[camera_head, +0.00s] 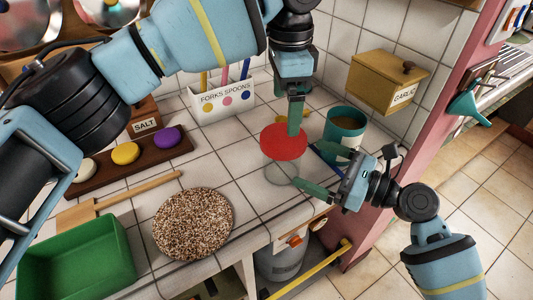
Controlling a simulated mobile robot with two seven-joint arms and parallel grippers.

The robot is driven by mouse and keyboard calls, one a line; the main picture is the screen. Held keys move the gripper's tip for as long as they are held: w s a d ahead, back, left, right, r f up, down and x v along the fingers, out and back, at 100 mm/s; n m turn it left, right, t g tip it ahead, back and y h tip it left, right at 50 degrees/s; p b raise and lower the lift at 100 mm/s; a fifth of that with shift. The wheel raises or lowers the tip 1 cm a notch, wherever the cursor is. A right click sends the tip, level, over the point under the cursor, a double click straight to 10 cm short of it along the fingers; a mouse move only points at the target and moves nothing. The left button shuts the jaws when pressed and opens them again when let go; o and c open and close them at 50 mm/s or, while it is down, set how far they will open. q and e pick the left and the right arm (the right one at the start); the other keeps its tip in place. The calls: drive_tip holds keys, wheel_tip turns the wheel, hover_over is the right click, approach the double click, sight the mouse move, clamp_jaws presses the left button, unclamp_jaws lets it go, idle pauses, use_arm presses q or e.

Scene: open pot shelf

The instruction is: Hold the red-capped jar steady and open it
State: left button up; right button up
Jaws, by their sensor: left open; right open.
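The red-capped jar (278,172) stands upright on the white tiled counter, with a clear body and a wide red cap (281,144). My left gripper (294,130) points down from above, its green fingers over the far right part of the cap. It is open; I cannot tell whether the fingers touch the cap. My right gripper (312,168) comes in from the right at the height of the jar's body. Its green fingers are open, one towards the near side of the jar and one towards the far side. I cannot tell whether they touch it.
A teal pot (345,130) stands close behind and right of the jar. A forks and spoons holder (222,103) is behind left. A speckled round mat (193,224), a wooden spatula (140,189) and a green bin (80,262) lie left. The counter's front edge is near the jar.

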sight(285, 151)
use_arm(q)
drive_tip(key=shift+r, duration=0.1)
use_arm(e)
drive_tip(key=shift+w, duration=0.1)
drive_tip(key=shift+a, duration=0.1)
drive_tip(key=shift+w+a+r, duration=0.1)
drive_tip(key=shift+a, duration=0.1)
drive_tip(key=shift+x, duration=3.6)
